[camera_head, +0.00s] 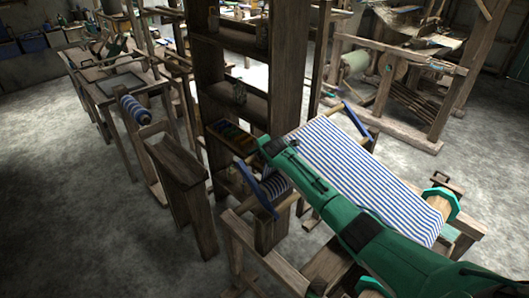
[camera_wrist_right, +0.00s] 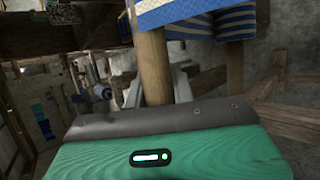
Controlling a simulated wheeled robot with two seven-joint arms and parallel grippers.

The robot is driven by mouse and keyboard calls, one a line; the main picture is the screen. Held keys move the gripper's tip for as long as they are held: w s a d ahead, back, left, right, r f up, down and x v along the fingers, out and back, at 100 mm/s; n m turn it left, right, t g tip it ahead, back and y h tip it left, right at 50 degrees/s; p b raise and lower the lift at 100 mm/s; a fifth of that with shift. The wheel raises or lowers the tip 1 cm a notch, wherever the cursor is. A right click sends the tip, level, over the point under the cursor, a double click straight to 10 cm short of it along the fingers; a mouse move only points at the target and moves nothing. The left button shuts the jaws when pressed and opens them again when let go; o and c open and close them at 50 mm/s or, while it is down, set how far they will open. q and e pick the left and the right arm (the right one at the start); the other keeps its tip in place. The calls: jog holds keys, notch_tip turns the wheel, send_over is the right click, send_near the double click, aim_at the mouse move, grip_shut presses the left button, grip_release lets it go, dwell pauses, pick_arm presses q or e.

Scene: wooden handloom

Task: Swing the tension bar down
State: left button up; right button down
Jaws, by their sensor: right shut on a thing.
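A loom with blue-and-white striped cloth (camera_head: 365,165) stands at the right of the head view. A blue side arm (camera_head: 256,190) slants beside the cloth's left edge, and another blue side arm (camera_head: 357,120) stands at its far edge. My right arm, green, reaches across the cloth from the lower right; its fingertips are hidden in the head view. In the right wrist view, my right gripper (camera_wrist_right: 157,92) is shut on a round wooden bar (camera_wrist_right: 152,65), taken to be the tension bar. Striped cloth (camera_wrist_right: 185,14) hangs close above.
A tall wooden shelf frame (camera_head: 287,65) stands just behind the loom's cloth. A narrow wooden bench (camera_head: 180,165) and a striped roll (camera_head: 136,109) are to the left. A green-rimmed beam end (camera_head: 440,203) is at the right. Grey floor is free at lower left.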

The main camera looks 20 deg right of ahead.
jog(key=shift+s+f, duration=0.35)
jog(key=shift+f, duration=0.45)
jog(key=c, duration=1.3)
grip_release()
jog(key=shift+d, duration=0.1)
jog(key=shift+o, duration=0.7)
jog(key=shift+s+r, duration=0.15)
jog(key=shift+r, duration=0.15)
jog(key=shift+r, duration=0.2)
jog(key=b+v, duration=0.2)
jog(key=v, duration=1.1)
jog(key=shift+s+r, duration=0.15)
jog(key=shift+r, duration=0.1)
